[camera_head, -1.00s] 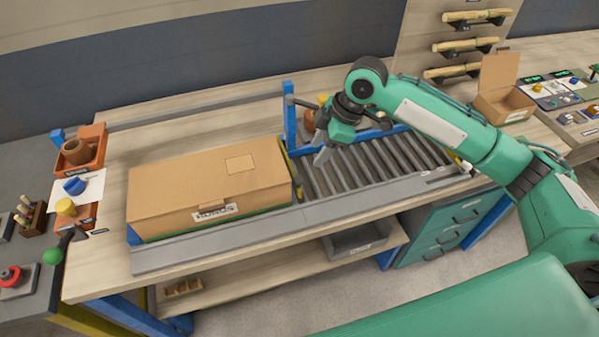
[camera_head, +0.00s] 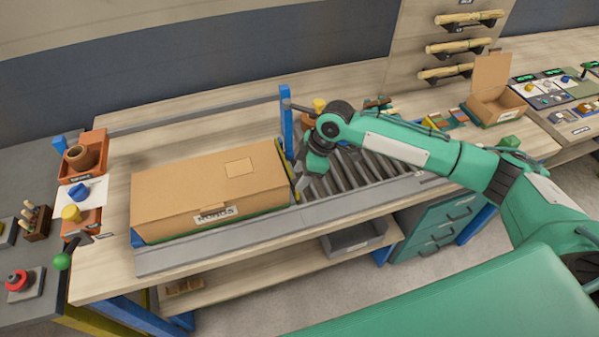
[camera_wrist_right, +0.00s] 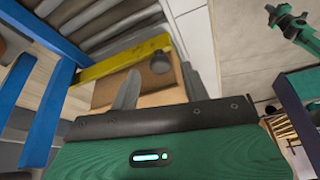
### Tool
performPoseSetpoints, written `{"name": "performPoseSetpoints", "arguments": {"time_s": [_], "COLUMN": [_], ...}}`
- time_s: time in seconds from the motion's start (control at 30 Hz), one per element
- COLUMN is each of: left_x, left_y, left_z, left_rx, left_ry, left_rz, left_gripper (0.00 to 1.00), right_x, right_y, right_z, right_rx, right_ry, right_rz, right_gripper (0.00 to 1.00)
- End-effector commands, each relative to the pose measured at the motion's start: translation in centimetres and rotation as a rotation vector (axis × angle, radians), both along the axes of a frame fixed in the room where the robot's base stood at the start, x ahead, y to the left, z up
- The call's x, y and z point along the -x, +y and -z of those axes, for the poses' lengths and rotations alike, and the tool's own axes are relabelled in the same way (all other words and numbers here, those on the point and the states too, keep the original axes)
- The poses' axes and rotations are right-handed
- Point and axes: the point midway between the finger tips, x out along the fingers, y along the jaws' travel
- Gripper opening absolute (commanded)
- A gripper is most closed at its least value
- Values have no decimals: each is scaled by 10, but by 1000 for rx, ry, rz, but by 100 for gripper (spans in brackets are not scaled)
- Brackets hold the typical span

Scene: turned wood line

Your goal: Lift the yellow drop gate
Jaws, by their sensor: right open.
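The yellow drop gate (camera_head: 283,156) is a thin yellow bar across the roller conveyor, along the right end of the closed cardboard box (camera_head: 205,190). My right gripper (camera_head: 299,184) is at the near end of the gate and hides part of it in the head view. In the right wrist view, the gate (camera_wrist_right: 115,65) runs across beyond my right fingers (camera_wrist_right: 160,90). A dark round knob (camera_wrist_right: 160,62) on the gate shows between the two spread fingertips. The fingers are open and hold nothing. My left gripper is not in view.
A blue post (camera_head: 287,118) stands at the gate's far end. Conveyor rollers (camera_head: 372,167) lie bare to the right. Orange trays (camera_head: 98,152) with a pot stand at the left. An open carton (camera_head: 497,104) stands at the right.

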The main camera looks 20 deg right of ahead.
Motion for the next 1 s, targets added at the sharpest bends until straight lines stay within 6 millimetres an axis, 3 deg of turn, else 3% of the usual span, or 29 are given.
{"name": "performPoseSetpoints", "arguments": {"time_s": [0.2, 0.43, 0.47, 0.7, 1.0], "left_x": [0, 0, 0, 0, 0], "left_y": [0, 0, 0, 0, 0], "left_z": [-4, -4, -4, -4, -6], "left_rx": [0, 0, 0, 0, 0], "left_ry": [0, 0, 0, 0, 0], "left_rz": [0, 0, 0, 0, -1], "left_gripper": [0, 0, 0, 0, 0], "right_x": [-1, -1, -1, -1, -4], "right_y": [5, 5, 5, 5, 10], "right_z": [12, 13, 13, 13, 8], "right_rx": [0, 0, 0, 0, 0], "right_ry": [0, 0, 0, 0, 13], "right_rz": [-1, -1, -1, -1, -2], "right_gripper": [46, 46, 44, 0, 0]}}
